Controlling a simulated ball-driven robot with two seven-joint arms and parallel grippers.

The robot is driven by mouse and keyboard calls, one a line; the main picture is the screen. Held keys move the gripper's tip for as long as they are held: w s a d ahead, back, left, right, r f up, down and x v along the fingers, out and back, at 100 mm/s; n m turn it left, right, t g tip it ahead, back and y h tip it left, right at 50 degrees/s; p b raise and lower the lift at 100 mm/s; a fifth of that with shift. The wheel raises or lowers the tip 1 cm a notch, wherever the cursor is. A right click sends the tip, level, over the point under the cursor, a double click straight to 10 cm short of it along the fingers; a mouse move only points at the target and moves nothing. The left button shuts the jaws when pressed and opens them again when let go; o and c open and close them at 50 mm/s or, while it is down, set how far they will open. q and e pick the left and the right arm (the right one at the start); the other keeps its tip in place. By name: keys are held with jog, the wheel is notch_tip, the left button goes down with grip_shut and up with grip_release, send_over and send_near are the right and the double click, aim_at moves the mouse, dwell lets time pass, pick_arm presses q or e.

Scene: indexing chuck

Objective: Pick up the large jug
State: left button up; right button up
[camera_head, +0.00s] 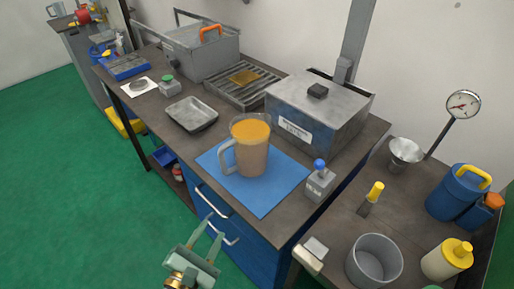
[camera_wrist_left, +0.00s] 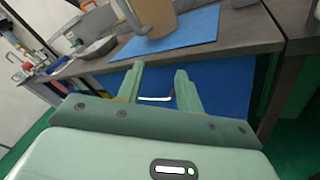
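The large jug (camera_head: 251,146) stands upright on a blue mat (camera_head: 266,197) on the workbench. It is clear, holds orange-brown contents, and its handle is on the left side. In the left wrist view the jug (camera_wrist_left: 160,20) shows at the top, cut off by the frame edge. My left gripper (camera_head: 209,227) is in front of the bench, apart from the jug, on the near side. Its two fingers are spread with nothing between them; they also show in the left wrist view (camera_wrist_left: 158,82). My right gripper is not in view.
A grey metal tray (camera_head: 192,113) lies left of the jug. Blue drawers with handles (camera_head: 212,201) are below the bench edge. A metal pot (camera_head: 374,262) stands at right.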

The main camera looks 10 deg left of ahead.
pick_arm(q)
notch_tip(320, 180, up, 3)
jog(key=w+n+t+y, duration=0.1)
jog(key=w+n, duration=0.1)
jog(key=n, duration=0.3)
jog(key=n+p, duration=0.1)
jog(key=n, duration=0.3)
send_near(223, 171)
jog(key=shift+y, duration=0.3)
jog(key=w, duration=0.3)
jog(key=w+d, duration=0.1)
jog(key=w, duration=0.1)
jog(key=shift+w+d+f, duration=0.15)
jog(key=shift+w+d, duration=0.1)
jog(key=shift+w, duration=0.1)
jog(key=w, duration=0.5)
jog(key=shift+d, duration=0.25)
jog(key=shift+r, duration=0.2)
grip_shut()
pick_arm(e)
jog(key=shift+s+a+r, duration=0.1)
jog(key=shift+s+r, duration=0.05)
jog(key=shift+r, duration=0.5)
